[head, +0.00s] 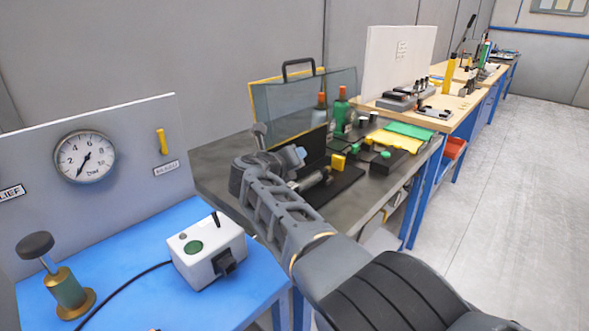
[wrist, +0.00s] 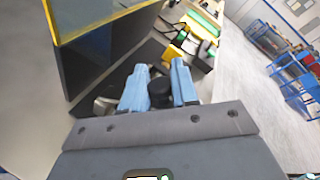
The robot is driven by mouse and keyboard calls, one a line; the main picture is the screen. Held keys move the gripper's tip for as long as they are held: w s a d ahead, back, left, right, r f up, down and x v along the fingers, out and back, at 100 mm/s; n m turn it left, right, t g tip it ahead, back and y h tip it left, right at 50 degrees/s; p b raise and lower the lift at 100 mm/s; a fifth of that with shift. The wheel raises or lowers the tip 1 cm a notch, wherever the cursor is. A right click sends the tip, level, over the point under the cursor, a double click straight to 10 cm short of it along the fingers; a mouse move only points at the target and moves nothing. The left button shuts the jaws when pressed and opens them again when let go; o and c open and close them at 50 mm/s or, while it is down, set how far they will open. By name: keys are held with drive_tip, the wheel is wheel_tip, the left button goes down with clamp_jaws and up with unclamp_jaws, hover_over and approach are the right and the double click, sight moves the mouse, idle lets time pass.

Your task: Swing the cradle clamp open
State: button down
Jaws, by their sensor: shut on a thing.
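My gripper (wrist: 158,72) is over the grey bench, with its two light-blue fingers on either side of a dark round knob (wrist: 160,92). It is shut on this knob, which looks like the handle of the cradle clamp. In the head view my gripper (head: 298,154) is beside a dark upright panel (head: 311,147). A silver cylinder (head: 312,181) lies just below it on a black base (head: 340,186). My arm and fingers hide most of the clamp, so I cannot tell how far open it is.
A yellow-edged clear case (head: 285,112) stands behind my gripper and fills the wrist view's upper left. Green and orange bottles (head: 340,112), a yellow block (head: 338,161) and yellow and green cloths (head: 395,139) are nearby. A blue bench with a white switch box (head: 207,250) is at left. The right floor is clear.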

drive_tip(key=shift+w+a+r+n, duration=0.35)
drive_tip(key=shift+a+n, duration=0.05)
drive_tip(key=shift+n, duration=0.1)
idle(0.4)
drive_tip(key=c, duration=1)
unclamp_jaws()
drive_tip(key=shift+o, duration=0.2)
drive_tip(key=shift+s+a, duration=0.1)
drive_tip(key=shift+s+a+r+p, duration=0.2)
drive_tip(key=shift+s+r+p, duration=0.15)
drive_tip(key=shift+p, duration=0.5)
drive_tip(key=p+v, duration=0.3)
drive_tip(key=v, duration=0.3)
drive_tip(key=shift+s+a, duration=0.15)
drive_tip(key=shift+s, duration=0.15)
